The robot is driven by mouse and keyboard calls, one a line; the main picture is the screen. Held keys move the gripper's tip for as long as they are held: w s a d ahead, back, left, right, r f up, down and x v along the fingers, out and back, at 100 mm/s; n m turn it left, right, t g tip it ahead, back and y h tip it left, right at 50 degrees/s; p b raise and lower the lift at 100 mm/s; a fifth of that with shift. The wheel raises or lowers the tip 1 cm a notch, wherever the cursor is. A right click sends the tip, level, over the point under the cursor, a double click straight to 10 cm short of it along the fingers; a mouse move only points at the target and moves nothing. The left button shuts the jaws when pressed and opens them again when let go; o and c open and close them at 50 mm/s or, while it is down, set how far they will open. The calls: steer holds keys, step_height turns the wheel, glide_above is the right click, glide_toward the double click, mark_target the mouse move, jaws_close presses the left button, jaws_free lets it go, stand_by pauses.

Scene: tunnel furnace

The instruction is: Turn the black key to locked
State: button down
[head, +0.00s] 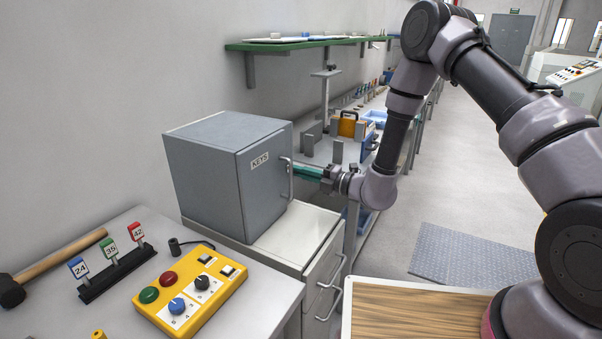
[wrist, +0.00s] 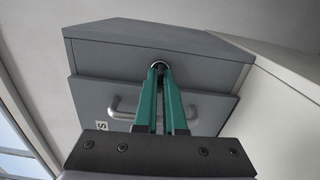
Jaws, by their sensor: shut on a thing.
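The grey metal cabinet labelled KEYS (head: 215,165) stands on a white drawer unit; its front has a metal handle (head: 289,178). In the wrist view, a round silver lock (wrist: 160,64) sits on the grey cabinet (wrist: 105,55), above the handle (wrist: 122,108) as pictured. My gripper (head: 300,170) reaches the cabinet from the right. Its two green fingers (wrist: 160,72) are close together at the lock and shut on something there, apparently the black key. The key is almost wholly hidden between the fingertips, so its turn position cannot be told.
A yellow control box (head: 222,306) with buttons and knobs, a rack of numbered tags (head: 115,270) and a hammer (head: 60,262) lie on the front-left table. A green shelf (head: 310,42) hangs behind the cabinet. The floor to the right (head: 480,190) is mostly clear.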

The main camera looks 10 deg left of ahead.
steer(key=shift+n, duration=8.6)
steer(key=c, duration=1)
jaws_free()
steer(key=shift+d, duration=0.1)
steer(key=v, duration=1)
steer(key=shift+s+d, duration=0.2)
steer(key=shift+d, duration=0.1)
